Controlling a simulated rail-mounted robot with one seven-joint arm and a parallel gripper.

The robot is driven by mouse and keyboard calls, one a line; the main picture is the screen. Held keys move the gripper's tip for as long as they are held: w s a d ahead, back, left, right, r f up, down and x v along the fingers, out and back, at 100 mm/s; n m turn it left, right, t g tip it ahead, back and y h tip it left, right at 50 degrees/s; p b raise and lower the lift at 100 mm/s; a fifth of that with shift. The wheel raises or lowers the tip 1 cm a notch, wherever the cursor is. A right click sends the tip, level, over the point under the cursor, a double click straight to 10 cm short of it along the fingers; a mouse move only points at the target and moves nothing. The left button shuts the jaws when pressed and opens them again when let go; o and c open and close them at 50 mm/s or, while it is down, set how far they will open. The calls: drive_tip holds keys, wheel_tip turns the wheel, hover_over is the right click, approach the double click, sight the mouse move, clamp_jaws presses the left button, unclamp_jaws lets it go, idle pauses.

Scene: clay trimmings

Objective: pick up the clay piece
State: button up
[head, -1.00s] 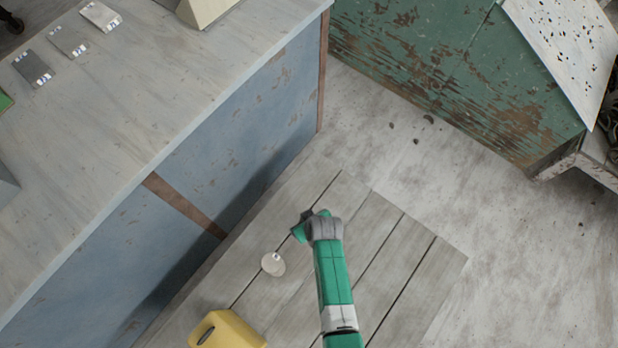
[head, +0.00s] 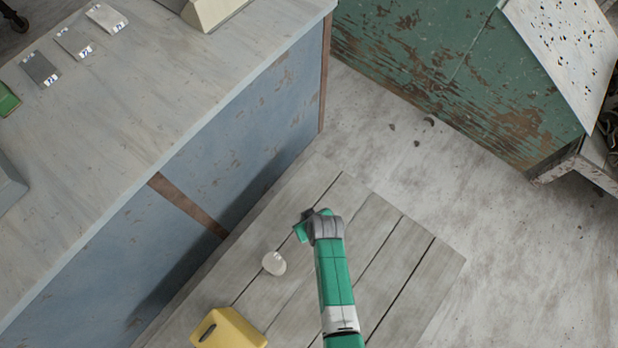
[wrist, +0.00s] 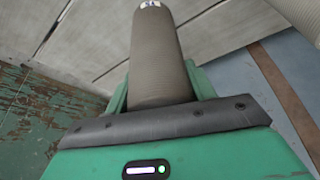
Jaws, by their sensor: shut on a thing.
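My gripper (wrist: 162,92) is shut on a grey-brown, finely ribbed cylinder (wrist: 160,50), which stands out between its green fingers in the wrist view. The cylinder has a small white label at its far end. I cannot tell from its look whether it is clay. In the head view my gripper (head: 303,228) is over the plank platform, right of a small white rounded object. The held cylinder is hardly visible there. Several small dark pieces (head: 429,121) lie on the concrete floor, well away from the gripper; they look like clay scraps.
The white rounded object (head: 274,263) and a yellow container (head: 228,330) stand on the plank platform (head: 400,262). A blue-sided counter (head: 250,130) rises at left. A worn green cabinet (head: 450,70) stands at upper right. The floor between is mostly clear.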

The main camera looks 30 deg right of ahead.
wheel_tip(320, 180, up, 2)
drive_tip(key=shift+r+p, duration=0.1)
drive_tip(key=shift+p, duration=0.3)
drive_tip(key=s+d+p, duration=0.1)
drive_tip(key=s+p, duration=0.4)
drive_tip(key=s, duration=1.1)
drive_tip(key=shift+d+r, duration=0.3)
drive_tip(key=shift+d, duration=0.05)
drive_tip(key=shift+w, duration=0.1)
